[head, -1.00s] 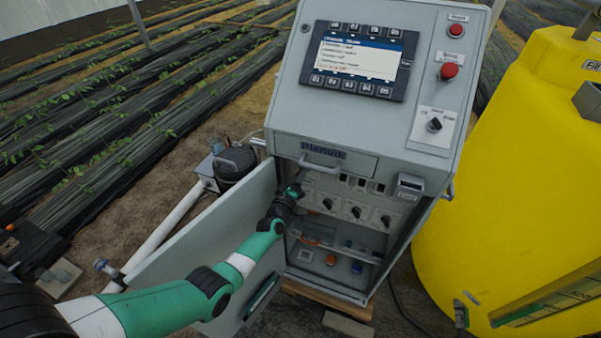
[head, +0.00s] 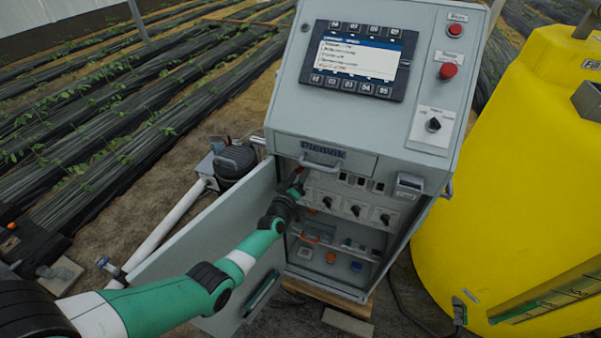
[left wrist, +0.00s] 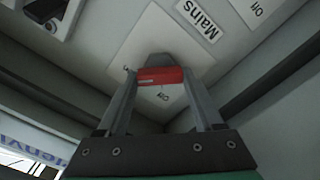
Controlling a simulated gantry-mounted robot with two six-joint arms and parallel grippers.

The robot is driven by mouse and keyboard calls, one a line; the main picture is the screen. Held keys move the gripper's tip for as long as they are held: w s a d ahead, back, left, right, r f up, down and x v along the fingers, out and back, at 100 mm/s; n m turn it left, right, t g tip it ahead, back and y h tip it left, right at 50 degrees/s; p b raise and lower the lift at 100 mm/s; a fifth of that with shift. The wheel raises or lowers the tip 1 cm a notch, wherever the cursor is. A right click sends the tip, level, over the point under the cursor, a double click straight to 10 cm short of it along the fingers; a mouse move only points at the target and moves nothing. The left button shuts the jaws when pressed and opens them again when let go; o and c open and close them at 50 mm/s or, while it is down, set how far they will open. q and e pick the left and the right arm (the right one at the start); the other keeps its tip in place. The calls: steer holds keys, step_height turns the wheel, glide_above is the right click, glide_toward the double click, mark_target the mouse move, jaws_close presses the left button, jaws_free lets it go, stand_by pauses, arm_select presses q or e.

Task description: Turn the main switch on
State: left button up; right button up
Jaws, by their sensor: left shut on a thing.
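The main switch (left wrist: 160,76) has a red handle on a pale plate inside the cabinet, beside a label reading "Mains" (left wrist: 197,20). The handle lies crosswise in the left wrist view. My left gripper (left wrist: 160,88) has one finger at each end of the handle and is shut on it. In the head view my left gripper (head: 297,182) reaches into the upper left of the open cabinet (head: 283,150) and mostly hides the switch; a bit of red shows at its tip. My right gripper is not in view.
The open cabinet door (head: 205,240) stands left of the cabinet, beneath my left arm. Several black knobs (head: 355,211) sit right of the gripper, above a shelf of small parts. A yellow tank (head: 500,190) stands at right.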

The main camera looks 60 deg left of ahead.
arm_select(q)
steer(key=o, duration=1.4)
steer(key=shift+c, duration=0.2)
steer(key=shift+s+d+r+p, duration=0.15)
steer(key=shift+s+d+p, duration=0.15)
steer(key=shift+p, duration=0.1)
steer(key=p+v, duration=0.4)
steer(key=v, duration=0.6)
steer(key=shift+s+d+p, duration=0.25)
steer(key=shift+s+p, duration=0.1)
steer(key=shift+p, duration=0.05)
